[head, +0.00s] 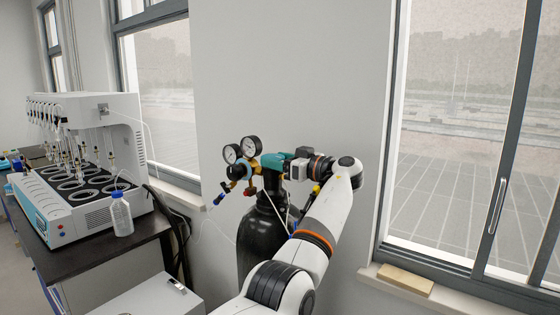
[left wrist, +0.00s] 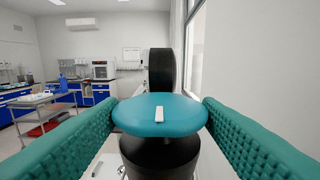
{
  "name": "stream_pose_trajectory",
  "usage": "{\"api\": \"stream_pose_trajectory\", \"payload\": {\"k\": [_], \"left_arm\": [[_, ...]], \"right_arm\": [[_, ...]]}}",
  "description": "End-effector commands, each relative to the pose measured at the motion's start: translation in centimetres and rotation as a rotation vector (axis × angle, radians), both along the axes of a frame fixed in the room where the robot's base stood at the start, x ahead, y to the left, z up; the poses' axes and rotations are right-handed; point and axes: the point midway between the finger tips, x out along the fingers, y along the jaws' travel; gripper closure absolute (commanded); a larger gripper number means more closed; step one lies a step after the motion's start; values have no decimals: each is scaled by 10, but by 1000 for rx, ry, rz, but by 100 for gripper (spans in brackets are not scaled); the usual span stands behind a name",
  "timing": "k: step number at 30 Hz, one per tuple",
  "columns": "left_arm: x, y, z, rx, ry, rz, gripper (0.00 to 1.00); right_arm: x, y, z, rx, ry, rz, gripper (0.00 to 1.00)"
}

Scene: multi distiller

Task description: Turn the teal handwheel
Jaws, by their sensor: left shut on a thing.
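The teal handwheel (left wrist: 160,115) is a round disc with a short white mark on its face. In the left wrist view it sits between the two textured teal finger pads of my left gripper, which touch or nearly touch its sides. In the head view my left gripper (head: 273,160) is at the top of a black gas cylinder (head: 262,235), beside the regulator, and is shut on the handwheel. There the teal fingers mostly hide the wheel. My right gripper does not show.
Two round pressure gauges (head: 241,149) stand just left of the gripper. A dark bench (head: 100,250) holds a white multi-position distiller (head: 85,160) and a clear bottle with a blue cap (head: 121,214). A wooden block (head: 405,279) lies on the right window sill.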

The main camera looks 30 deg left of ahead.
Motion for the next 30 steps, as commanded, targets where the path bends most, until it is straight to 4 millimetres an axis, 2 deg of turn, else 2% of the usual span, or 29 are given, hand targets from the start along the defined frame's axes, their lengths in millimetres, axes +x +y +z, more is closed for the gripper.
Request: {"api": "stream_pose_trajectory", "payload": {"k": [1,2,10,14,24,30], "left_arm": [[-1,3,-2,-4,3,4,64],[-1,3,-2,-4,3,4,37],[0,1,-2,-2,2,1,37],[0,-9,-3,-1,1,-1,37],[-5,-77,-5,-4,1,0,37],[-8,-105,-4,-4,3,3,37]], "right_arm": [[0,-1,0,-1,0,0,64],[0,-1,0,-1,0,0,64],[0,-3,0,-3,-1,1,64],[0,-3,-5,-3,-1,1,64],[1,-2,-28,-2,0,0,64],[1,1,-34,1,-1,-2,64]]}}
